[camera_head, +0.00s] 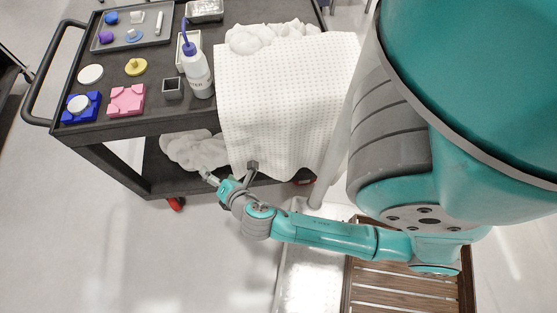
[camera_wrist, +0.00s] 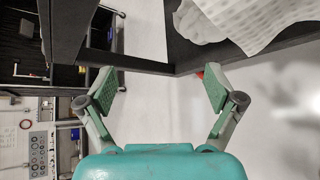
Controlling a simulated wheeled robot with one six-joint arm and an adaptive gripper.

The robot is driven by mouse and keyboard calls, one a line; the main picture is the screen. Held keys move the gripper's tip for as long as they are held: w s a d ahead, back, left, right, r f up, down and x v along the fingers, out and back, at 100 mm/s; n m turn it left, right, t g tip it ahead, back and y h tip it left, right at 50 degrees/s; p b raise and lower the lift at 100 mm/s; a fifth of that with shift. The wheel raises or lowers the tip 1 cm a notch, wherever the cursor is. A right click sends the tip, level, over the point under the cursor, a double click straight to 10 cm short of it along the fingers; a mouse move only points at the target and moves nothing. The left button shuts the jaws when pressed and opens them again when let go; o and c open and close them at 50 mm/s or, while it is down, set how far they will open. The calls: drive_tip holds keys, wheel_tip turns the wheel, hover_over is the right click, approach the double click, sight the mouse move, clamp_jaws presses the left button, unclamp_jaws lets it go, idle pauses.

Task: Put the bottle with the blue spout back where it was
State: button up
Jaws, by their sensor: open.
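The bottle with the blue spout (camera_head: 198,75) stands upright on the black cart's top (camera_head: 152,118), next to a white draped cloth. It has a white translucent body and a label. My gripper (camera_head: 211,179) is low in front of the cart, below the top's level and well apart from the bottle. In the wrist view my gripper (camera_wrist: 158,92) is open, with nothing between its two green-padded fingers. The bottle does not show in the wrist view.
The white cloth (camera_head: 280,100) hangs over the cart's front edge. A pink block (camera_head: 127,100), a small dark square cup (camera_head: 172,88), a yellow knobbed piece (camera_head: 136,67) and a grey tray (camera_head: 160,37) share the top. A crumpled cloth (camera_head: 190,152) lies on the lower shelf.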

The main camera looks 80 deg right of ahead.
drive_tip(key=s+a+r+m+t+y, duration=0.2)
drive_tip(key=s+a+m+y, duration=0.45)
drive_tip(key=s+a, duration=0.45)
drive_tip(key=s+a+r+m+t+y, duration=0.1)
drive_tip(key=s+r+m+t, duration=0.1)
drive_tip(key=s+r+m, duration=0.7)
wheel_tip(320, 180, up, 2)
drive_tip(key=shift+s+a+r+m+t, duration=0.25)
drive_tip(key=shift+a+m+t, duration=0.15)
drive_tip(key=shift+m, duration=0.15)
